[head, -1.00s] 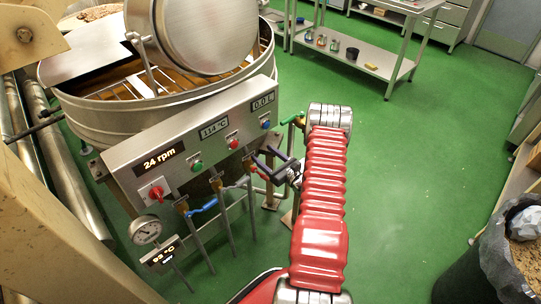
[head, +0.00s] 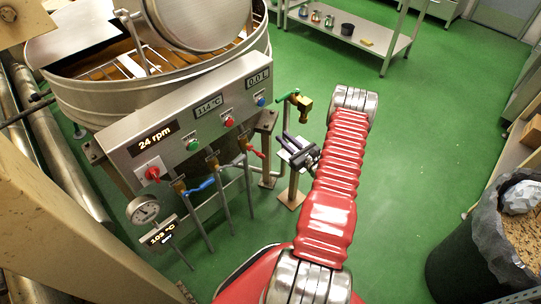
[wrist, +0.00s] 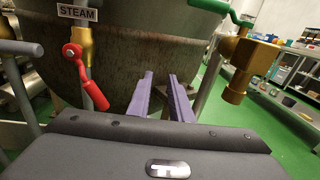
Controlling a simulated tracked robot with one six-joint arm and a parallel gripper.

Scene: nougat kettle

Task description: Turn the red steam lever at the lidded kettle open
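The lidded kettle (head: 160,82) stands at upper left in the head view, with a control panel (head: 190,110) on its front. The red steam lever (head: 257,151) sits on a brass valve at the panel's right end. In the wrist view the red lever (wrist: 87,80) slants down and right from its pivot, under a STEAM label (wrist: 78,12). My gripper (head: 282,144) is right of the lever and apart from it. In the wrist view its two purple-grey fingers (wrist: 160,82) are spread with an empty gap, pointing at the kettle wall. Nothing hides the lever.
A bin (head: 470,250) stands at right. The green floor between is clear.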

